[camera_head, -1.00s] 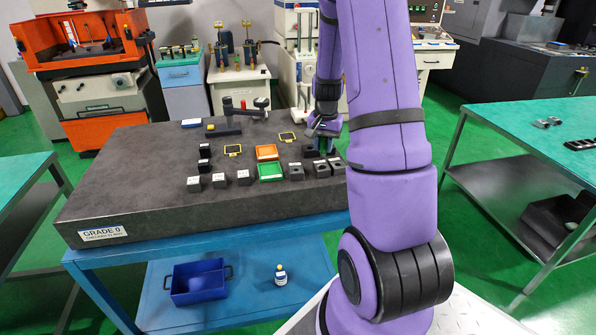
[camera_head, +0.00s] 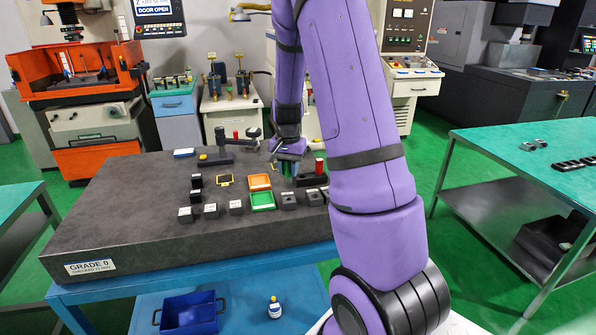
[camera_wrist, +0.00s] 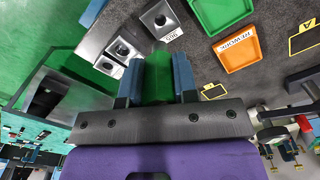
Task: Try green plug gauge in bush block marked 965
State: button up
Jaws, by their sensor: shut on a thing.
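My gripper (camera_head: 289,166) is shut on the green plug gauge (camera_wrist: 158,80), which stands between the two blue-grey fingers in the wrist view. In the head view it hangs over the granite plate, behind the right-hand bush blocks. Grey bush blocks with dark bores and white labels show in the wrist view: one (camera_wrist: 160,20) just beyond the gauge and two (camera_wrist: 122,50) to the left. In the head view, one block (camera_head: 288,200) sits right of the green tray, and others stand at the front left (camera_head: 210,211). The gauge's lower end is apart from the blocks.
A green tray (camera_head: 272,206) and an orange tray (camera_wrist: 251,55) marked REWORK lie beside the blocks. A red-topped item (camera_head: 319,166) stands right of my gripper. Black blocks (camera_head: 196,181) and a yellow-framed pad (camera_head: 233,180) lie left. The granite plate (camera_head: 120,210) is clear at left.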

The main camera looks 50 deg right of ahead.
jog(key=shift+f, duration=2.75)
jog(key=shift+f, duration=0.4)
jog(key=shift+r, duration=0.1)
jog(key=shift+r, duration=2.45)
